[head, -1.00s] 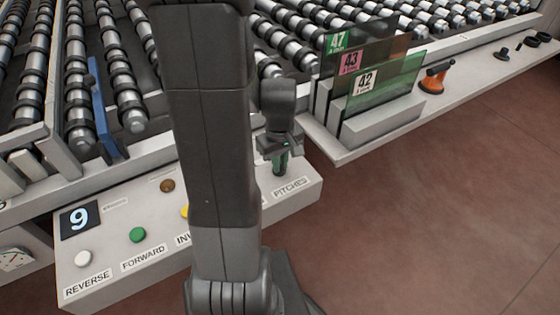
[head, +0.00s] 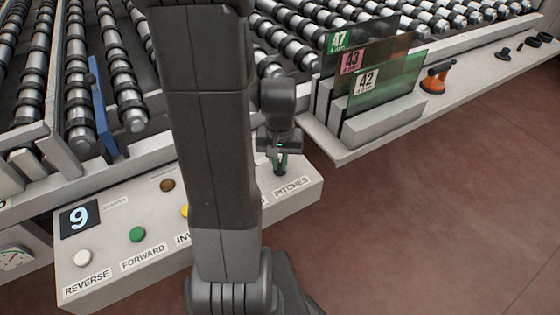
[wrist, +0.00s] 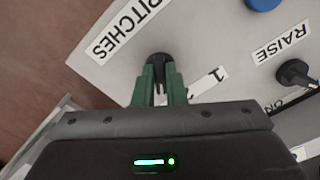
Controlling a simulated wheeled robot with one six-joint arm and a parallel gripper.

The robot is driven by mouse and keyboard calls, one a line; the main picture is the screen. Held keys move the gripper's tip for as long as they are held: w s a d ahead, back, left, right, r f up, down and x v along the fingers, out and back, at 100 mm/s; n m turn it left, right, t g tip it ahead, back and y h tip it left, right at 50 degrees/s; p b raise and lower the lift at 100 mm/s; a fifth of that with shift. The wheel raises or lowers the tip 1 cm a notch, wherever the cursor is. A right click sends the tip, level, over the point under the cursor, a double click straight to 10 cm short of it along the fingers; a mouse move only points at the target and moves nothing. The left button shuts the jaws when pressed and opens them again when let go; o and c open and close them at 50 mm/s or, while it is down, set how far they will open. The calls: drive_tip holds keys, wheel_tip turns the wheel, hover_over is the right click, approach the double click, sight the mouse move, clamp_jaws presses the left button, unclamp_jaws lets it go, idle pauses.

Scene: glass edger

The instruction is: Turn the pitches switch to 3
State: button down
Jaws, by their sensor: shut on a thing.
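The pitches switch (wrist: 158,66) is a black knob on the panel above the PITCHES label (head: 290,187). In the wrist view the PITCHES label (wrist: 127,28) is at upper left of the knob, and a label reading 1 (wrist: 208,84) is to its right. My gripper (wrist: 160,88) has green fingers that are shut on the knob. In the head view my gripper (head: 280,165) points down at the panel's right end. The fingers cover part of the knob, so its setting cannot be read.
A RAISE label (wrist: 281,43) and a black switch (wrist: 294,73) are nearby. Glass sheets (head: 385,82) stand in a rack behind.

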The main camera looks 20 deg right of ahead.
sight(279, 165)
drive_tip(key=shift+m, duration=0.9)
drive_tip(key=c, duration=1.5)
unclamp_jaws()
drive_tip(key=shift+r, duration=0.1)
wheel_tip(279, 165, up, 14)
drive_tip(key=shift+f+p, duration=0.15)
drive_tip(key=shift+p, duration=0.5)
drive_tip(key=shift+f, duration=0.1)
